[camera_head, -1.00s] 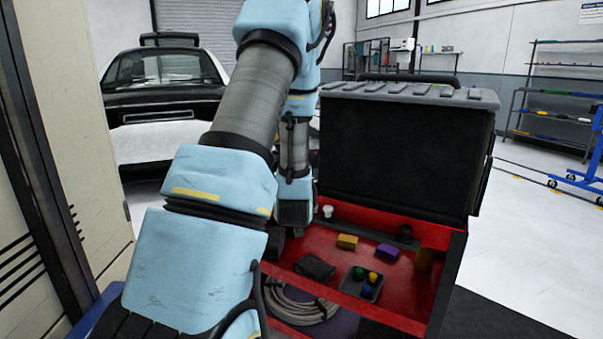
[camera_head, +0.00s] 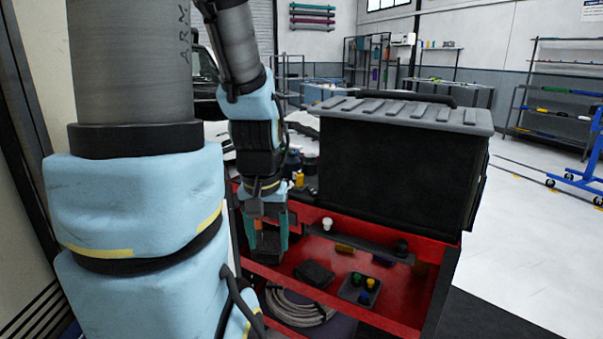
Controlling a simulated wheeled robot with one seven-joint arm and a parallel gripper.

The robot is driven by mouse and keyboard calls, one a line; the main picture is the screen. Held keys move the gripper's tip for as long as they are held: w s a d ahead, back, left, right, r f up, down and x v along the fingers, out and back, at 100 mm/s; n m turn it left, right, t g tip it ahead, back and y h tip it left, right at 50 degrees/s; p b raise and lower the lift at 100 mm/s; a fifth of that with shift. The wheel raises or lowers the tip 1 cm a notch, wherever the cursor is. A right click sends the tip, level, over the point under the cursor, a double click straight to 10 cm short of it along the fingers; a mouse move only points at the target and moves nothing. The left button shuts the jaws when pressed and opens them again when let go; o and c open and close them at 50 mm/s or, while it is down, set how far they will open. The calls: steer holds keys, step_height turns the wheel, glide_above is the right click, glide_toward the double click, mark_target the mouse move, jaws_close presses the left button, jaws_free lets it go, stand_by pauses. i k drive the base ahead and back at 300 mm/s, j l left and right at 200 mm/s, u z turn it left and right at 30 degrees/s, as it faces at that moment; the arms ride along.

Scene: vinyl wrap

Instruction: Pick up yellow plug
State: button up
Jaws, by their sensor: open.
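The yellow plug (camera_head: 370,284) sits in a small dark square tray (camera_head: 346,292) in the open red box. A green plug (camera_head: 356,279) and a blue plug (camera_head: 364,298) share the tray. My gripper (camera_head: 267,240) hangs downward at the left side of the red box, left of the tray and apart from it. Its teal fingers are spread and I see nothing held between them. A dark object (camera_head: 268,254) shows by the fingertips; I cannot tell whether they touch it.
A large black case (camera_head: 395,170) stands behind. Open floor lies right.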

mark_target(300, 178)
steer(key=i+l+u, duration=0.15)
steer(key=l+u, duration=0.15)
steer(key=i+l+u, duration=0.15)
steer(key=l+u, duration=0.2)
steer(key=i+l+u, duration=0.1)
steer(key=l+u, duration=0.55)
steer(key=i, duration=0.05)
